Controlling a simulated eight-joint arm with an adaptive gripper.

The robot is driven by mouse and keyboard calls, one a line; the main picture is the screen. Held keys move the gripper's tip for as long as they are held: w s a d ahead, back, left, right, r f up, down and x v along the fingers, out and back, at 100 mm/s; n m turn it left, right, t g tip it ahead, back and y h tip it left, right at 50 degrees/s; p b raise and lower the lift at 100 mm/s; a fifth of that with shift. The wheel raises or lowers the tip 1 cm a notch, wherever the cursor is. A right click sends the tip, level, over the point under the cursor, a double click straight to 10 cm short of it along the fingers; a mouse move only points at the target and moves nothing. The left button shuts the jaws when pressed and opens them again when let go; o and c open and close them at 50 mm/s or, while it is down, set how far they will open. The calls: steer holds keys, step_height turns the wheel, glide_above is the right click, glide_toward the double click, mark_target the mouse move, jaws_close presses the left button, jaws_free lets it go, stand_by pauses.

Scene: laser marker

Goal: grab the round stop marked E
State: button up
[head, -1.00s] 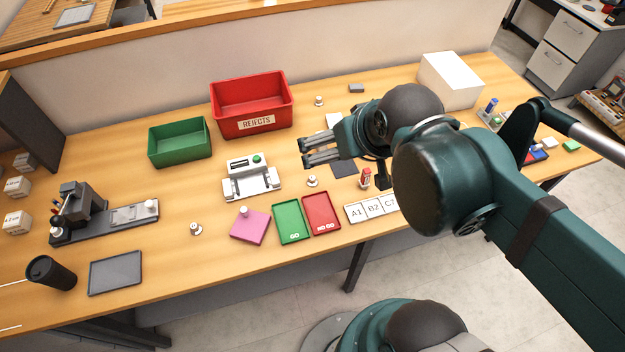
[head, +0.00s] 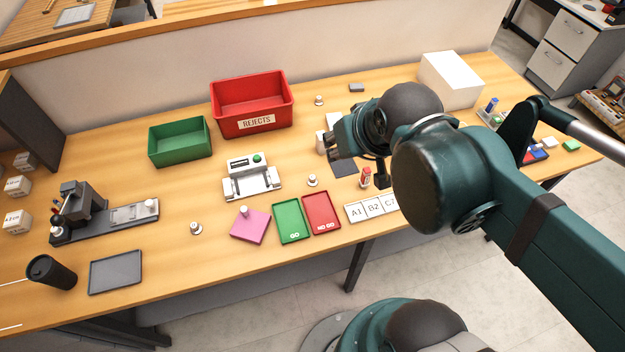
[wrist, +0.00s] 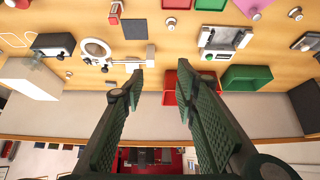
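Several small round silver stops stand about the table, and I cannot read a letter on any of them. In the head view one stop (head: 319,100) is right of the red bin, one (head: 312,181) is behind the red tray, and one (head: 196,229) is left of the pink block. Other round pieces sit on the pink block (head: 244,211) and on the left fixture (head: 151,206). My gripper (head: 332,143) is above the table's middle, apart from the stops. In the wrist view my gripper (wrist: 160,71) is open, with nothing between its fingers.
A red REJECTS bin (head: 252,105) and a green bin (head: 180,142) stand at the back. A white and grey device (head: 252,179), green GO tray (head: 291,221) and red NO GO tray (head: 321,213) are mid-table. A white box (head: 451,80) stands back right.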

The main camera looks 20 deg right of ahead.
steer(key=shift+w+m, duration=1)
steer(key=shift+m, duration=0.1)
steer(key=m+g+h+p, duration=0.1)
steer(key=m+g+p, duration=0.4)
steer(key=m, duration=1.3)
glide_above(312, 177)
steer(key=a+b, duration=0.1)
steer(key=b, duration=0.1)
step_height(312, 177, down, 18)
steer(key=g, duration=0.2)
steer(key=shift+w+a+f, duration=0.15)
steer(key=shift+w+f, duration=0.05)
steer(key=shift+f, duration=0.05)
steer(key=shift+f, duration=0.15)
steer(key=shift+f, duration=1.15)
steer(key=shift+d, duration=0.2)
steer(key=shift+s+d+f, duration=0.1)
steer(key=shift+d+f, duration=0.15)
steer(key=shift+f, duration=1.05)
steer(key=shift+s+d+f, duration=0.1)
steer(key=shift+d+f, duration=0.1)
steer(key=shift+f, duration=1.05)
